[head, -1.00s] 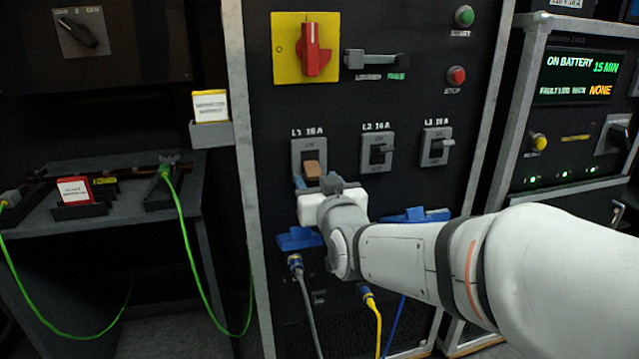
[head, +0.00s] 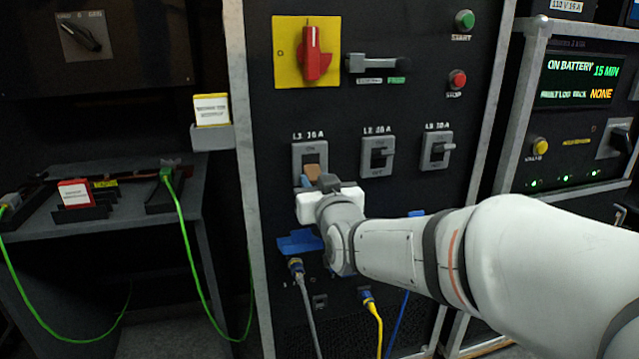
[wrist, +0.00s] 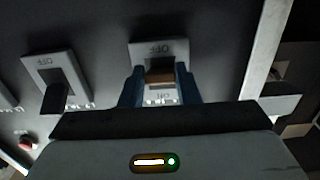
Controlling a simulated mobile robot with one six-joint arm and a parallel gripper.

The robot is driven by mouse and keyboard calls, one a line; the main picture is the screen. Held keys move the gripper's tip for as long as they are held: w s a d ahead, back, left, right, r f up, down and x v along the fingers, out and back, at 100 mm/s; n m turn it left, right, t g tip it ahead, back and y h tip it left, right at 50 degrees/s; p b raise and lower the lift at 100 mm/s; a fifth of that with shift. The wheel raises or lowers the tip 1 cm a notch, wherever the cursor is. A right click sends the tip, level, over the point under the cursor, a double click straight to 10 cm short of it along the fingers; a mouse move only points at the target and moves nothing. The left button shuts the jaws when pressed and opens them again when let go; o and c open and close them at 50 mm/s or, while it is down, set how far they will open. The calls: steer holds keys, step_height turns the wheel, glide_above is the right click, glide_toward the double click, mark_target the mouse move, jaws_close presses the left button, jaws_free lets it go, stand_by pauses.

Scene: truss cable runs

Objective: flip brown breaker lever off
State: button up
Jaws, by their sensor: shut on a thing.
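The brown breaker lever (head: 312,171) is on the L1 breaker (head: 297,155) of the dark panel. My gripper (head: 312,182) is at this breaker, coming from below. In the wrist view, which is upside down, the blue fingers of my gripper (wrist: 159,78) stand on both sides of the brown lever (wrist: 160,77), shut on it. The OFF mark (wrist: 152,50) shows above the lever there and the ON mark below it.
A red rotary switch (head: 312,52) on a yellow plate is above. Below are blue parts (head: 299,242) and plugged cables, one grey (head: 308,310) and one yellow (head: 377,325).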

steer(key=shift+w+f+t+b, duration=0.1)
steer(key=shift+f+t+b, duration=0.4)
steer(key=shift+b, duration=1.75)
steer(key=shift+c, duration=0.2)
steer(key=b, duration=0.3)
steer(key=shift+w+f+t, duration=0.1)
steer(key=shift+f+t, duration=0.15)
steer(key=shift+t, duration=0.05)
steer(key=shift+r+y+b, duration=0.1)
steer(key=shift+y+b, duration=0.2)
steer(key=shift+b, duration=0.05)
steer(key=shift+r, duration=0.15)
steer(key=o, duration=1)
